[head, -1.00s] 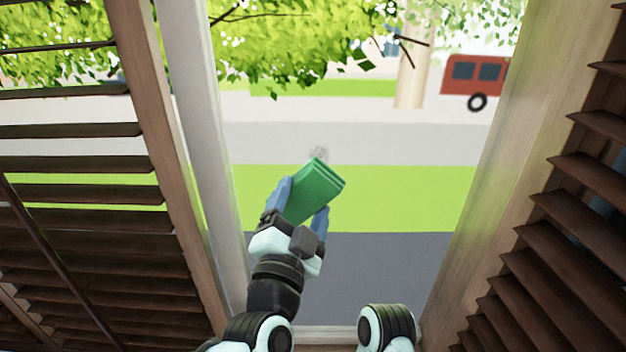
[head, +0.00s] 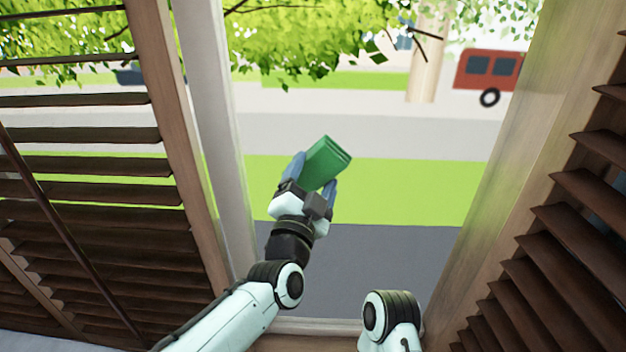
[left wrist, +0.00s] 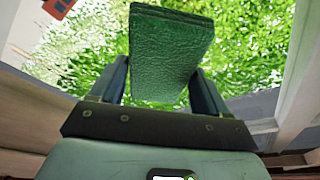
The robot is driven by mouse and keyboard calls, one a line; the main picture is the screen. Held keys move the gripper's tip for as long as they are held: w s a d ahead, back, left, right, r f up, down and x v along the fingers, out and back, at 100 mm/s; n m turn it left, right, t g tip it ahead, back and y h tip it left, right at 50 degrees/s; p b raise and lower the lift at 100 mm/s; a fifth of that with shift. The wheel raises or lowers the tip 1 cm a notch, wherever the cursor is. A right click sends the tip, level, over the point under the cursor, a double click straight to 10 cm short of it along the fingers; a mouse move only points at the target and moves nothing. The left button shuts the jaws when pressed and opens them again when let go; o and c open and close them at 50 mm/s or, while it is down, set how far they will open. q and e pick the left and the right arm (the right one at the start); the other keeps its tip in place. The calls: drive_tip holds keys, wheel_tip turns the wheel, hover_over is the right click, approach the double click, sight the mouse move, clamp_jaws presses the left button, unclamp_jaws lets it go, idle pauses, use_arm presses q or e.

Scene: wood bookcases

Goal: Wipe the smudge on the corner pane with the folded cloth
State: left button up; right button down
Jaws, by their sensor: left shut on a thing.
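My left gripper (head: 316,171) is shut on the folded green cloth (head: 328,160), with a blue finger on each side of it. It holds the cloth up in front of the window pane (head: 400,195). I cannot tell whether the cloth touches the glass. The cloth also shows in the left wrist view (left wrist: 168,55), between the fingers. No smudge shows now; the cloth covers the area where a grey mark was seen. My right gripper is out of view; only a part of that arm shows at the bottom.
An open louvred shutter (head: 90,180) stands at the left, and another (head: 575,240) at the right. A pale frame post (head: 212,110) stands close to the left of my left arm. Trees, a road and a red vehicle (head: 487,70) show through the glass.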

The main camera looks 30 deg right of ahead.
sight(324, 177)
use_arm(q)
drive_tip(key=shift+w+d+p, duration=0.55)
drive_tip(key=shift+w, duration=0.3)
idle(0.7)
drive_tip(key=shift+s+d+p, duration=0.3)
drive_tip(key=shift+s+d, duration=0.25)
drive_tip(key=shift+d, duration=0.3)
drive_tip(key=shift+s+d+p, duration=0.3)
drive_tip(key=shift+s+d, duration=0.2)
drive_tip(key=shift+d, duration=0.35)
drive_tip(key=shift+w+a+b, duration=0.5)
drive_tip(key=shift+w+a, duration=0.05)
drive_tip(key=shift+a, duration=0.2)
drive_tip(key=shift+w+a+b, duration=0.35)
drive_tip(key=shift+w+a, duration=0.35)
drive_tip(key=shift+a, duration=0.3)
drive_tip(key=shift+s+a, duration=0.1)
